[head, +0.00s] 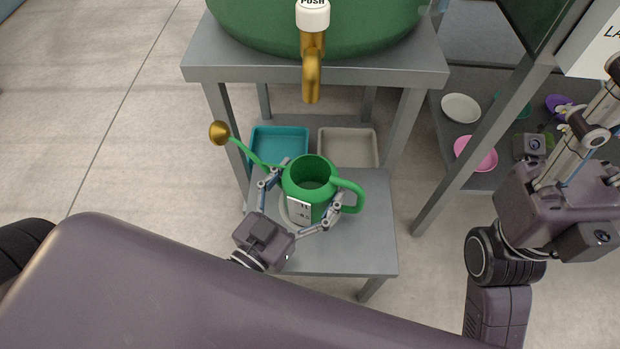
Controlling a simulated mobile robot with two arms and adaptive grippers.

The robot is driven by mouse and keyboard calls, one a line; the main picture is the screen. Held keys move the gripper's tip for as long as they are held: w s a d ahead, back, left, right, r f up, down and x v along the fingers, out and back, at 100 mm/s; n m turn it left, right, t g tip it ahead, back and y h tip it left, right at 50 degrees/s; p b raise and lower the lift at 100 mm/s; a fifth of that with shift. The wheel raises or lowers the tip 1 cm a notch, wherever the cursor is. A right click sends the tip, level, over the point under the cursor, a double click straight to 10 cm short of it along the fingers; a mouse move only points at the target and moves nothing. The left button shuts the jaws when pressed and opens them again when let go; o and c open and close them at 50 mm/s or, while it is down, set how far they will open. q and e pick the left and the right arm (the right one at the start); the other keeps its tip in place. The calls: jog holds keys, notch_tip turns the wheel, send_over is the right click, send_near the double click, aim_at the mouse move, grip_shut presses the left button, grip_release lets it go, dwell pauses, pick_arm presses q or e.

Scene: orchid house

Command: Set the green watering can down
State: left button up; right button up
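The green watering can (298,188) is upright over the low grey shelf (370,245) beneath the tap. Its long spout with a brass rose (219,131) points up left, and its handle is on the right. My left gripper (311,183) has a finger on each side of the can's body, and both appear to press on it. A pale round plate or disc (284,217) shows partly under the can. I cannot tell whether the can's base touches it. My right gripper (606,102) is at the right edge, away from the can, with its fingertips partly cut off.
A brass tap (312,78) with a white push button hangs from the green tank (250,28) above the can. A teal tray (279,142) and a beige tray (350,147) lie behind it. Right, a rack holds a white dish (461,108) and a pink dish (484,158).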

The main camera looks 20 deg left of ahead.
pick_arm(q)
jog(key=shift+o, duration=1.1)
jog(key=shift+f, duration=0.35)
